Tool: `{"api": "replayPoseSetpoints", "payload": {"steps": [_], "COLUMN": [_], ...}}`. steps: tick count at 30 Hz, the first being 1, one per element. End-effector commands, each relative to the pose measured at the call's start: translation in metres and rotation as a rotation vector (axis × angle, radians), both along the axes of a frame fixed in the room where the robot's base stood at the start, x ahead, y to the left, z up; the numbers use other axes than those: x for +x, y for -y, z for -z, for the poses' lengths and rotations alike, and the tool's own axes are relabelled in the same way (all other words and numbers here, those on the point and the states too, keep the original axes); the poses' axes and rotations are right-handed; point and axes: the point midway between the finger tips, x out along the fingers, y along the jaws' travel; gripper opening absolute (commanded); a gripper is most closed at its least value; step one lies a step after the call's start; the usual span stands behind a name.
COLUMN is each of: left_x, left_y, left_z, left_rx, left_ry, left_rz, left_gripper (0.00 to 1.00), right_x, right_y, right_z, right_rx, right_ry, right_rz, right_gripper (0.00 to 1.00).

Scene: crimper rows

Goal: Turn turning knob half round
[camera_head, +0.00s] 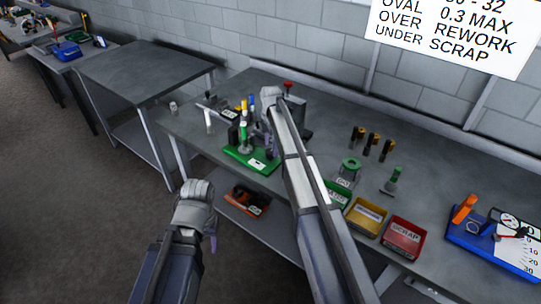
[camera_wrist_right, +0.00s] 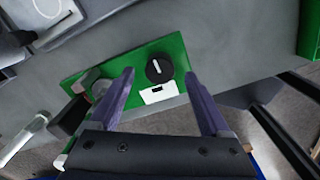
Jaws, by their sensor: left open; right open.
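The turning knob (camera_wrist_right: 157,70) is a round black dial with a white pointer line, on a green base plate (camera_wrist_right: 118,69). In the right wrist view it appears between the two purple fingertips of my right gripper (camera_wrist_right: 159,75), with a gap on both sides. The gripper is open and empty; its height over the knob is hard to tell. In the head view the green base (camera_head: 262,170) is partly covered by my right arm, and I cannot make out the knob there. My left gripper (camera_head: 212,241) is open, off the front of the bench, away from the knob.
A white label (camera_wrist_right: 160,94) lies beside the knob. The bench (camera_head: 318,150) holds green, yellow (camera_head: 366,216) and red (camera_head: 402,238) bins, a green spool (camera_head: 349,168), dark cylinders (camera_head: 372,144) and a blue gauge stand (camera_head: 480,235). An empty table (camera_head: 140,68) stands at left.

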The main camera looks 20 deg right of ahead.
Motion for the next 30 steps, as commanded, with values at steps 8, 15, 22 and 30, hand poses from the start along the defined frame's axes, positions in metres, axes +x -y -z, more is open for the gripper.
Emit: {"api": "replayPoseSetpoints", "payload": {"steps": [8, 15, 22, 30], "left_x": [0.000, 0.000, 0.000, 0.000], "left_y": [0.000, 0.000, 0.000, 0.000], "left_z": [0.025, 0.024, 0.024, 0.024], "left_rx": [0.000, 0.000, 0.000, 0.000], "left_ry": [0.000, 0.000, 0.000, 0.000], "left_rz": [0.000, 0.000, 0.000, 0.000], "left_gripper": [0.50, 0.50, 0.50, 0.50], "right_x": [0.000, 0.001, 0.000, 0.000], "right_y": [0.000, 0.000, 0.000, 0.000], "right_z": [0.025, 0.024, 0.024, 0.024], "right_rx": [0.000, 0.000, 0.000, 0.000], "right_ry": [0.000, 0.000, 0.000, 0.000], "right_rz": [0.000, 0.000, 0.000, 0.000], "right_gripper": [0.81, 0.81, 0.58, 0.27]}}
